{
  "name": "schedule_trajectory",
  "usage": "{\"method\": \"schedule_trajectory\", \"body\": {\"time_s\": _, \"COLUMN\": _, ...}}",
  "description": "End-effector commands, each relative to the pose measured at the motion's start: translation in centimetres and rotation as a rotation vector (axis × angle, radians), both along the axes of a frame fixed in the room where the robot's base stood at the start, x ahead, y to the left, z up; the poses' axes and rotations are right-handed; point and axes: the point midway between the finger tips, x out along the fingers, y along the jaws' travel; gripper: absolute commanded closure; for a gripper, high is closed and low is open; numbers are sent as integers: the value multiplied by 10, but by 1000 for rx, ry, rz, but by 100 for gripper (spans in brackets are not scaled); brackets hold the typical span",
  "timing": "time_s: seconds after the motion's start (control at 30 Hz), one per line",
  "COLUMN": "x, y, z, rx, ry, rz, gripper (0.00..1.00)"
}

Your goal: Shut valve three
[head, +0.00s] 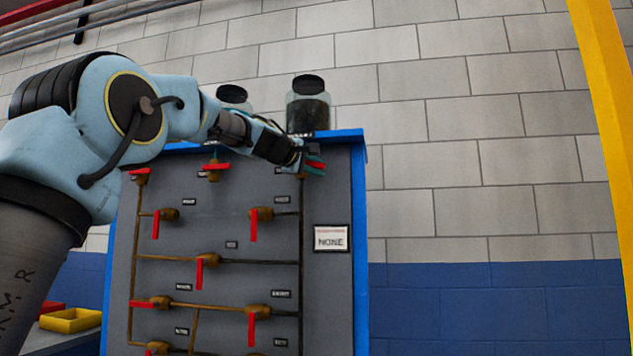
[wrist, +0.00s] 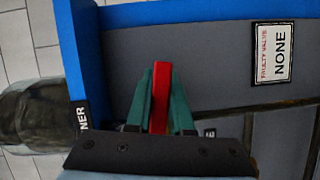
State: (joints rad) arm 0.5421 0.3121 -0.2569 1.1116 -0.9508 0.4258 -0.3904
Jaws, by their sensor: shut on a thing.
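A grey valve panel (head: 338,290) with a blue frame carries brass pipes and several valves with red handles. My gripper (head: 314,166) is at the panel's upper right corner. In the wrist view its green fingers (wrist: 160,78) are shut on a red valve handle (wrist: 160,110), one finger on each side. This handle's valve body is hidden behind my gripper. Other handles hang down, such as the upper middle one (head: 253,225), or lie sideways, such as the top left one (head: 141,171). The small valve labels are too small to read, so I cannot tell which is valve three.
Two jars with black lids stand on the panel's top, the right one (head: 308,105) close behind my gripper. A sign (head: 331,238) on the panel reads "NONE". A yellow post (head: 605,120) stands at the right. Yellow and red bins (head: 70,320) sit at lower left.

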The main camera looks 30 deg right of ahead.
Motion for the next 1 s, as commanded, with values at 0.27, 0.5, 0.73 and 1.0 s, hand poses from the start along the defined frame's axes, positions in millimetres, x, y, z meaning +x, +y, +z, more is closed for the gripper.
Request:
{"method": "schedule_trajectory", "body": {"time_s": 0.27, "x": 0, "y": 0, "z": 4, "rx": -102, "ry": 95, "rz": 1, "gripper": 100}}
{"method": "schedule_trajectory", "body": {"time_s": 0.5, "x": 0, "y": 0, "z": 8, "rx": -138, "ry": 128, "rz": 2, "gripper": 100}}
{"method": "schedule_trajectory", "body": {"time_s": 0.73, "x": 0, "y": 0, "z": 9, "rx": -144, "ry": 135, "rz": 2, "gripper": 100}}
{"method": "schedule_trajectory", "body": {"time_s": 1.0, "x": 0, "y": 0, "z": 10, "rx": -144, "ry": 135, "rz": 2, "gripper": 73}}
